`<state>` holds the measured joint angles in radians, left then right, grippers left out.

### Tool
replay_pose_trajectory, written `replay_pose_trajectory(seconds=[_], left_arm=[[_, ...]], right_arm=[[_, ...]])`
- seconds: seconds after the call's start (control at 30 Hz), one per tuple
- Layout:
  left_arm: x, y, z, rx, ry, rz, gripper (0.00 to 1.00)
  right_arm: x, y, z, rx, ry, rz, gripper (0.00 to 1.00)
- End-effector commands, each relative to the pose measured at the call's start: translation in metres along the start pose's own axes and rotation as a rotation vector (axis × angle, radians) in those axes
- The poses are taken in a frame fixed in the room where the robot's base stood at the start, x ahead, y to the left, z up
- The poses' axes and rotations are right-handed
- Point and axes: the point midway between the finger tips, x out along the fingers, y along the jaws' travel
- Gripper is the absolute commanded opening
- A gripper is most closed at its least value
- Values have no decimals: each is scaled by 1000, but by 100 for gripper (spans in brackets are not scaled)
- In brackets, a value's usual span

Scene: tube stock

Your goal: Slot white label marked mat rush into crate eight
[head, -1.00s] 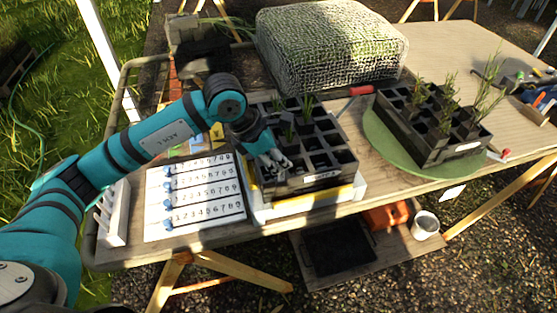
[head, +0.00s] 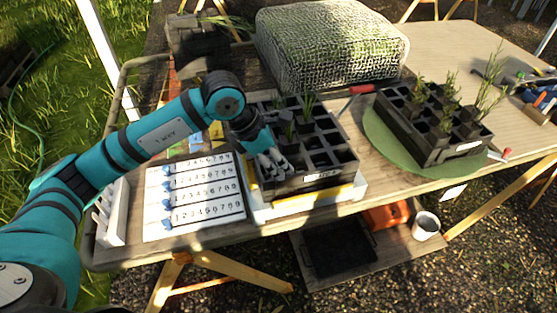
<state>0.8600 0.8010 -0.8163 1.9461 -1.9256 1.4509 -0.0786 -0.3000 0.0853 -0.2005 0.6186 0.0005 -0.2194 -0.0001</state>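A black crate of square cells (head: 327,159) stands on the table in front of my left arm, with a few green seedlings in its cells. A small pale label (head: 322,176) sits on its front face; its writing is too small to read. My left gripper (head: 272,163) points down at this crate's near left corner. Its fingers are small and partly merge with the crate, so whether they hold a label is unclear. A second black crate (head: 430,150) with taller plants stands on a green round mat (head: 376,135), with a white label (head: 468,147) in front. I cannot tell which crate is eight. My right gripper is out of view.
A white number board (head: 194,205) with blue sliders lies left of the near crate, beside a white rack (head: 109,214). A net-covered block (head: 330,45) stands behind. A red-handled tool (head: 360,90) lies between the crates. A mug (head: 425,226) stands on the lower shelf.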

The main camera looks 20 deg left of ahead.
Motion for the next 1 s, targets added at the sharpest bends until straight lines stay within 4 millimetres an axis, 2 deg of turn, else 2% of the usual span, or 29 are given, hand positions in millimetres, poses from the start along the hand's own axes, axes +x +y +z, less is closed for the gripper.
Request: replay_pose_trajectory(seconds=[0.17,0.4,0.53,0.7,1.0], left_arm=[[-30,1,0,2,-2,7,33],[-81,1,0,1,-2,6,33],[-101,1,0,1,-2,5,33],[-114,0,0,1,-1,2,33],[-116,0,0,1,-1,1,33]], right_arm=[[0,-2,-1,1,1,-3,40],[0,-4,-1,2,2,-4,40],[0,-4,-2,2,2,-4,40],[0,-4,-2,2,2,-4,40],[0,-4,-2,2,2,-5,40]])
